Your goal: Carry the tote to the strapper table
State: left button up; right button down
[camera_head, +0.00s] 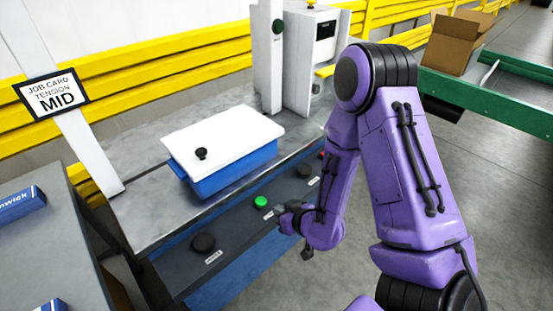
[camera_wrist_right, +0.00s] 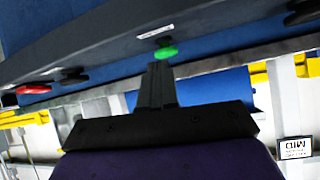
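The tote (camera_head: 235,168) is a blue box with a white lid (camera_head: 228,138) and a black knob on top. It stands on the grey metal table (camera_head: 140,212) beside the strapper's white column. It also shows upside down in the right wrist view (camera_wrist_right: 225,86). My right gripper (camera_head: 284,212) is in front of the table's dark control panel, near the green button (camera_head: 260,202), and apart from the tote. In the right wrist view its fingers (camera_wrist_right: 158,80) are together, empty, with their tips just short of or at the green button; contact is unclear. My left gripper is out of view.
The panel also carries a black dial (camera_head: 203,242), another dark knob (camera_head: 304,171) and a red button (camera_wrist_right: 33,89). A sign (camera_head: 52,92) reads "JOB CARD TENSION MID". A cardboard box (camera_head: 455,45) sits on a green conveyor (camera_head: 500,100). Grey floor is open at right.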

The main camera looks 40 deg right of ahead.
jog(key=w+r+n+t+y+p, duration=0.1)
jog(key=w+r+n+t, duration=0.2)
jog(key=r, duration=0.8)
jog(key=b, duration=0.4)
send_near(243, 170)
jog(key=shift+w+d+f+m+y, duration=0.25)
jog(key=shift+w+f+m+y, duration=0.05)
jog(key=shift+f, duration=0.15)
jog(key=x, duration=0.3)
jog(key=shift+w+r, duration=0.1)
jog(key=shift+w, duration=0.2)
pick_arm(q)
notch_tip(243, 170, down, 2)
pick_arm(e)
jog(key=shift+w, duration=0.25)
jog(key=shift+w+a, duration=0.1)
